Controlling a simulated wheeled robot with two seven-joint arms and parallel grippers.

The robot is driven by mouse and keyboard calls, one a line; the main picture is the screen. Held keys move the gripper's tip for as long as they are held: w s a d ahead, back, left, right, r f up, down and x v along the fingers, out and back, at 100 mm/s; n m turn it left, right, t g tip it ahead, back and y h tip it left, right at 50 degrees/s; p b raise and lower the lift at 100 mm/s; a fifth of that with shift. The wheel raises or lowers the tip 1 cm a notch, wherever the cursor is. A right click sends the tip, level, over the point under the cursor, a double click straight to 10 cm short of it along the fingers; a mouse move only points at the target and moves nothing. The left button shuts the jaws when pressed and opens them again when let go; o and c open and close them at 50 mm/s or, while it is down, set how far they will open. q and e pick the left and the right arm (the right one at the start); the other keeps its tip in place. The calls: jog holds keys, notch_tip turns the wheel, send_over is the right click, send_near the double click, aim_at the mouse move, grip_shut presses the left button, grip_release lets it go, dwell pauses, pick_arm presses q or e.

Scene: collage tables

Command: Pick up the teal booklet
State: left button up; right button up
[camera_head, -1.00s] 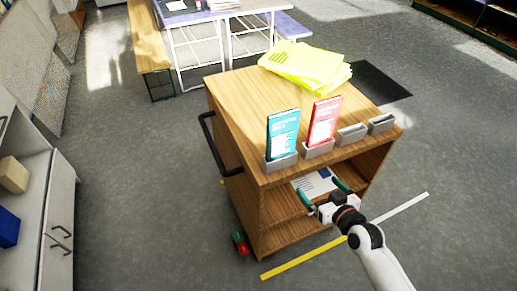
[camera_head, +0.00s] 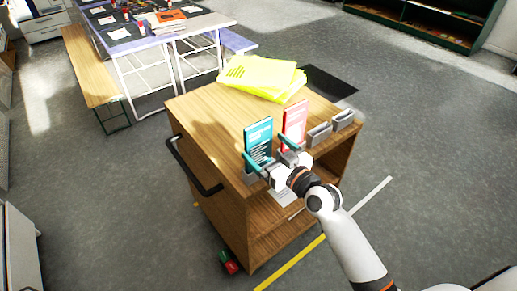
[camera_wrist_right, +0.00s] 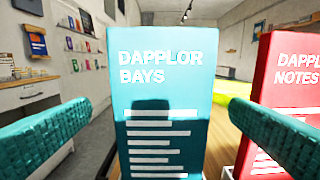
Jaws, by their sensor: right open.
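The teal booklet (camera_head: 258,142) stands upright in a grey holder (camera_head: 252,179) at the near edge of the wooden cart's top. In the right wrist view the teal booklet (camera_wrist_right: 160,90) fills the middle, with white lettering "DAPPLOR BAYS". My right gripper (camera_head: 270,160) is open in front of it. Its teal-padded fingers show at the left and right of the booklet in the wrist view, apart from it. The gripper and wrist hide the booklet's lower part in the head view. My left gripper is not in view.
A red booklet (camera_head: 294,124) stands close to the right, also in the wrist view (camera_wrist_right: 286,95). Two empty grey holders (camera_head: 319,135) sit further right. Yellow sheets (camera_head: 262,78) lie at the back of the cart (camera_head: 205,115). A black handle (camera_head: 195,170) juts from its left side.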

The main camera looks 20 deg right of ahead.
aim_at(260, 141)
jog(key=x, duration=0.4)
jog(key=shift+w+r+p, duration=0.15)
jog(key=shift+p, duration=0.25)
jog(key=shift+d, duration=0.1)
jog(key=c, duration=1)
jog(key=shift+c, duration=0.3)
jog(key=shift+r, duration=0.1)
